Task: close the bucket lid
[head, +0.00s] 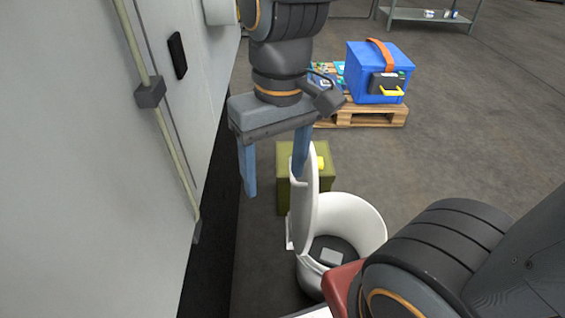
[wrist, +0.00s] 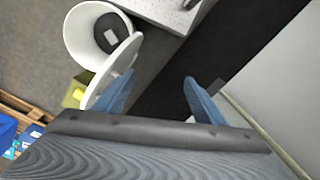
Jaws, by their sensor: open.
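The white bucket (head: 362,222) stands on the floor, open, with a dark inside and a small light grey piece (head: 331,257) at the bottom. Its white lid (head: 304,208) stands up steeply at the bucket's left rim. The bucket (wrist: 75,33) and the raised lid (wrist: 118,66) also show in the wrist view. My gripper (head: 273,184) is open and points down, left of and above the bucket. Its right finger is right by the upper part of the lid; I cannot tell whether they touch. Its left finger hangs free on the side away from the bucket.
An olive green box (head: 283,160) with a yellow part stands just behind the lid. A wooden pallet (head: 370,113) carries a blue box (head: 372,70) further back. A pale machine wall (head: 120,160) runs along the left.

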